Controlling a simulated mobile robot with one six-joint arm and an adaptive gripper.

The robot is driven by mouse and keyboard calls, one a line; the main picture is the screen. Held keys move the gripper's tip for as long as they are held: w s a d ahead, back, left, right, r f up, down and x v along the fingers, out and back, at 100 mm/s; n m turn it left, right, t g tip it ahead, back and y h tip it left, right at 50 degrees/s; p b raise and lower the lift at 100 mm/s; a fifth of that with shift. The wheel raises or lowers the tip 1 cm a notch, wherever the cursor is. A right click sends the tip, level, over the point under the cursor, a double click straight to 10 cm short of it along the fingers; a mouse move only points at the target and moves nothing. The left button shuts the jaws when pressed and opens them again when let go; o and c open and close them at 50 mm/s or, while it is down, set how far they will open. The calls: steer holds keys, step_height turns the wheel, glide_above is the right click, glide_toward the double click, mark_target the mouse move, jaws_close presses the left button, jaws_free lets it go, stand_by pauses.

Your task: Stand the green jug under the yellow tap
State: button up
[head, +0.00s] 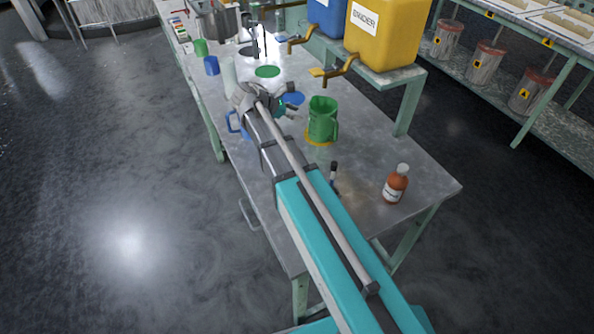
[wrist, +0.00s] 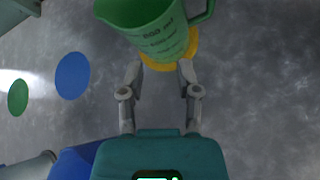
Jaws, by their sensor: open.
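The green jug (head: 322,121) stands upright on a yellow disc (head: 318,142) on the metal bench. It has volume marks and a handle on its right in the wrist view (wrist: 155,32). The yellow tap (head: 338,72) juts from the yellow tank (head: 383,34) above and behind the jug. I cannot tell whether its spout is directly over the jug. My gripper (head: 287,112) is open and empty, left of the jug in the head view. In the wrist view, its fingertips (wrist: 161,72) are spread close to the jug's base; contact cannot be told.
A blue disc (head: 293,98) and a green disc (head: 268,71) lie on the bench. A blue jug (head: 234,121) is partly behind my arm. A brown bottle (head: 395,185) and a dark upright item (head: 333,173) stand nearer. Bare bench lies right of the green jug.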

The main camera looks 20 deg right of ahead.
steer(key=s+f+m+y, duration=0.1)
steer(key=s+m, duration=0.1)
steer(key=s, duration=0.1)
steer(key=s+f+m+g+y, duration=0.1)
steer(key=s+f+m+y, duration=0.1)
steer(key=s, duration=0.1)
steer(key=s+f+m+y, duration=0.1)
steer(key=s+f+m, duration=0.1)
steer(key=s, duration=0.1)
steer(key=shift+s+f+m, duration=0.1)
steer(key=shift+s+m, duration=0.15)
steer(key=shift+m, duration=0.15)
steer(key=s+a+f+m+y, duration=0.1)
steer(key=s+m+y, duration=0.1)
steer(key=s+m, duration=0.1)
steer(key=s+a+f+m+y, duration=0.1)
steer(key=s+m+y, duration=0.1)
steer(key=s+m, duration=0.1)
steer(key=s+a+m+g+y, duration=0.1)
steer(key=s+a+m+y, duration=0.1)
steer(key=s, duration=0.2)
steer(key=shift+a+f+m, duration=0.1)
steer(key=shift+f+m, duration=0.3)
steer(key=shift+s+a+m+y, duration=0.3)
steer(key=shift+s+m+y, duration=0.1)
steer(key=shift+s+m, duration=0.1)
steer(key=shift+w, duration=0.1)
